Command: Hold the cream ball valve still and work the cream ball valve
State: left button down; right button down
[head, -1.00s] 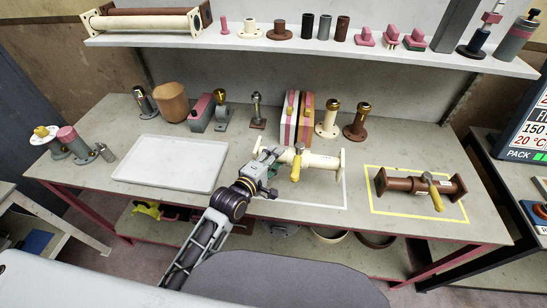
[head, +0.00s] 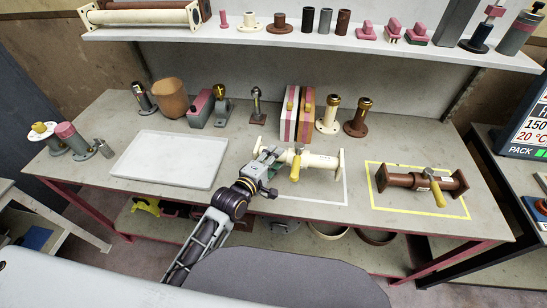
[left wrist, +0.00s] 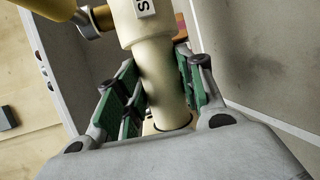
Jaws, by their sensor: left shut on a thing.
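The cream ball valve (head: 318,160) lies on the bench inside a white outlined area, with square end flanges and a yellow lever handle (head: 296,167) pointing toward the front. My left gripper (head: 268,165) is at the left part of the valve. In the left wrist view its green-padded fingers (left wrist: 160,95) stand on both sides of the cream pipe (left wrist: 157,75), shut on it. The handle also shows at the top left of that view (left wrist: 27,10). My right gripper is not in view.
A brown valve (head: 408,181) with a yellow lever lies in a yellow outline (head: 385,211) to the right. A pale tray (head: 133,178) is on the left. Several fittings and striped blocks (head: 297,117) stand at the back, below a loaded shelf (head: 400,49).

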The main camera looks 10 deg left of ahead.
pick_arm(q)
jog(key=shift+f+b, duration=0.5)
jog(key=shift+f, duration=0.7)
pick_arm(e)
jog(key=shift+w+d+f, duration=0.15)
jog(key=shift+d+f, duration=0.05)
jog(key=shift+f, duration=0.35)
pick_arm(q)
jog(key=shift+f, duration=0.15)
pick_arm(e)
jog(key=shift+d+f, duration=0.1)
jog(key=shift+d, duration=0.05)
pick_arm(q)
jog(key=shift+f, duration=0.3)
jog(key=shift+f+b, duration=0.15)
jog(key=shift+b, duration=0.15)
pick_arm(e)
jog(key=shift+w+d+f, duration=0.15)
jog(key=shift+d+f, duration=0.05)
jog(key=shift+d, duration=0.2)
pick_arm(q)
jog(key=shift+f+b, duration=0.4)
jog(key=shift+f, duration=0.5)
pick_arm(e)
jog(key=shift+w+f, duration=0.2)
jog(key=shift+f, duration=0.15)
